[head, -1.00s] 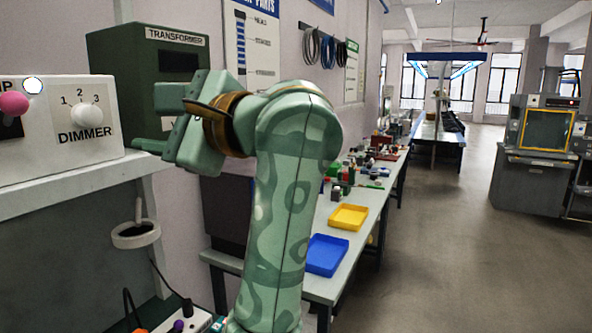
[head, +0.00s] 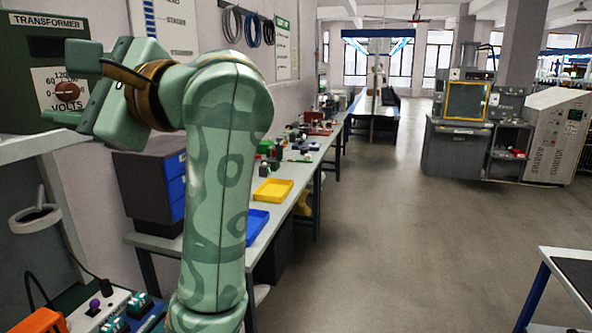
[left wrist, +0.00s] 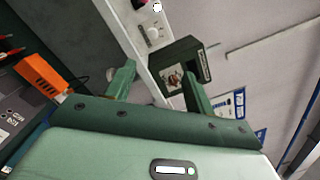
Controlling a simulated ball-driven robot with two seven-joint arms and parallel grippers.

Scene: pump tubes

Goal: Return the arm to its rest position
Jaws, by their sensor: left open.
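My left arm (head: 215,180) is raised and bent in the head view, with its forearm turned to the left. My left gripper (head: 62,92) is at the upper left, in front of the green transformer box (head: 36,75) with its volts dial. The left wrist view shows the two fingers of the gripper (left wrist: 158,85) spread apart with nothing between them. The transformer (left wrist: 183,68) shows beyond the fingers there, along with the white dimmer panel (left wrist: 150,32). My right gripper is not in view.
A bench (head: 270,225) with a yellow tray (head: 272,190), a blue tray (head: 256,225) and small parts runs along the wall. An orange box (head: 42,322) is at lower left, also in the left wrist view (left wrist: 42,75). A table (head: 570,275) stands at right. The middle floor is clear.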

